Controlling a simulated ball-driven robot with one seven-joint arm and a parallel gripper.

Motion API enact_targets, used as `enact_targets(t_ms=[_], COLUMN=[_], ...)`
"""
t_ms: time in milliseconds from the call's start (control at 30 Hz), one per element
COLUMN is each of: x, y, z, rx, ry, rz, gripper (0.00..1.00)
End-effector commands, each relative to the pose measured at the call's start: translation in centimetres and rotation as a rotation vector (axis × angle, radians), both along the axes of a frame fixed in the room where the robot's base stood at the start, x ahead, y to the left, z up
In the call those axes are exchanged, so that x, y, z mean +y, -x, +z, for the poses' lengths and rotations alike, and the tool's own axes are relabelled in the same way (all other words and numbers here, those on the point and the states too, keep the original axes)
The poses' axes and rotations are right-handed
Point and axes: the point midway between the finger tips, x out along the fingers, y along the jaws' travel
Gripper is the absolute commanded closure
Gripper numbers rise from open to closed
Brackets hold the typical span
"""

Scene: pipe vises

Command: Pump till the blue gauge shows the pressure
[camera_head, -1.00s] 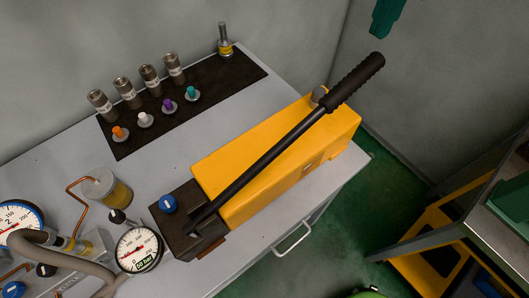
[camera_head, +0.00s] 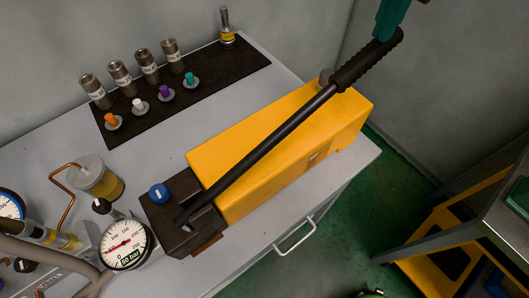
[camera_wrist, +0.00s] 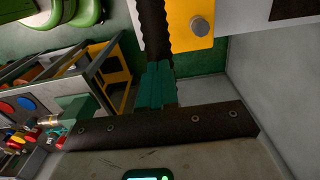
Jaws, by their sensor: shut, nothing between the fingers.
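The hand pump is a yellow box (camera_head: 285,145) with a long black lever (camera_head: 265,150) slanting up to a ribbed grip (camera_head: 362,62). My teal gripper (camera_head: 382,34) is shut and empty at the grip's far end, overlapping it in the head view; I cannot tell whether they touch. In the wrist view the shut fingers (camera_wrist: 157,88) cover part of the grip (camera_wrist: 154,28). A blue-marked gauge (camera_head: 9,206) is cut off at the left edge, so its reading is hidden.
A blue knob (camera_head: 158,193) sits on the pump's dark block. A black mat (camera_head: 122,141) holds several metal fittings and coloured plugs. An oil jar (camera_head: 104,182) and copper pipe stand at left. A yellow-framed bench (camera_head: 440,255) is at right; green floor (camera_head: 395,165) lies between.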

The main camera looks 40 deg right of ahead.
Motion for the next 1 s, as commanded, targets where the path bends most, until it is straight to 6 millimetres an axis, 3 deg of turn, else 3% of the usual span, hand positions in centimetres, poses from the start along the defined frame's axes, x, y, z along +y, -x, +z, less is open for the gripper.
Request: enact_targets(t_ms=[733, 1000], x=[-1.3, -1.5], y=[0.0, 0.0], z=[-5.1, -5.4], rx=[0.000, 0.001], ry=[-0.002, -0.001], rz=[0.000, 0.000], gripper=[1.00, 1.00])
